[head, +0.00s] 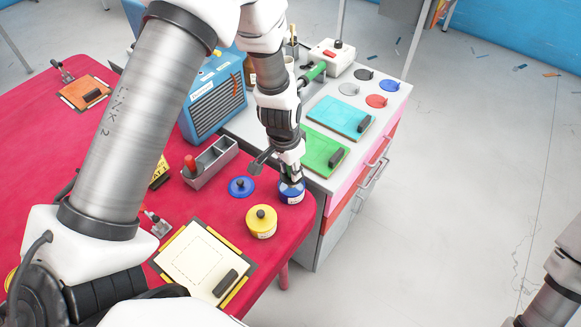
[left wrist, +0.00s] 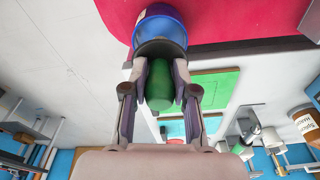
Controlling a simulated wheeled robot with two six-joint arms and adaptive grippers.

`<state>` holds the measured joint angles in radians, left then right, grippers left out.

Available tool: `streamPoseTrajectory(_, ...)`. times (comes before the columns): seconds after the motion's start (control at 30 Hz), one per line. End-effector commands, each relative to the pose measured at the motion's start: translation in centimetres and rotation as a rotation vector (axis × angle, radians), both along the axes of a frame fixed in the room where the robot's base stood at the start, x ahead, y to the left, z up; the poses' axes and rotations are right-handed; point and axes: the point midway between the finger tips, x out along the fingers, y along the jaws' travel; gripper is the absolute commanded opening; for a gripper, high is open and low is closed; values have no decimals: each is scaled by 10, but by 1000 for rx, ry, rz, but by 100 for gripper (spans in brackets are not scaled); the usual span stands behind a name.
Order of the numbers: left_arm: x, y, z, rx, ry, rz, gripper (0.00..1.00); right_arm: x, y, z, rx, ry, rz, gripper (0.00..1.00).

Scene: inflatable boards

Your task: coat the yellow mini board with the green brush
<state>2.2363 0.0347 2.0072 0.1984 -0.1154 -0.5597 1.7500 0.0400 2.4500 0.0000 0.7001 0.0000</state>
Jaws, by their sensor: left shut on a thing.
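My left gripper (head: 291,172) is shut on the green brush, whose green handle (left wrist: 160,84) shows between the fingers in the left wrist view. The brush's far end points at an open blue jar (head: 291,192) near the red table's corner; it seems to be at the jar's mouth, bristles hidden. The jar also shows in the left wrist view (left wrist: 160,28). The yellow mini board (head: 194,262), cream with yellow edges and a dashed square, lies at the table's front with a black block on it. A yellow jar (head: 261,223) with its lid on stands between. My right gripper is out of view.
A blue lid (head: 241,187) lies beside the blue jar. A grey caddy (head: 210,163) and a blue radio-like box (head: 213,98) stand behind. Green (head: 323,150) and turquoise (head: 338,117) boards lie on the cabinet.

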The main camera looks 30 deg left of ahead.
Motion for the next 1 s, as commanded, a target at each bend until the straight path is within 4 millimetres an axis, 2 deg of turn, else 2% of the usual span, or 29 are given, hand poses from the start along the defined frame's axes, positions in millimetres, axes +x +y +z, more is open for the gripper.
streamPoseTrajectory(1.0,0,0,-10,0,0,0,0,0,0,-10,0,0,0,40)
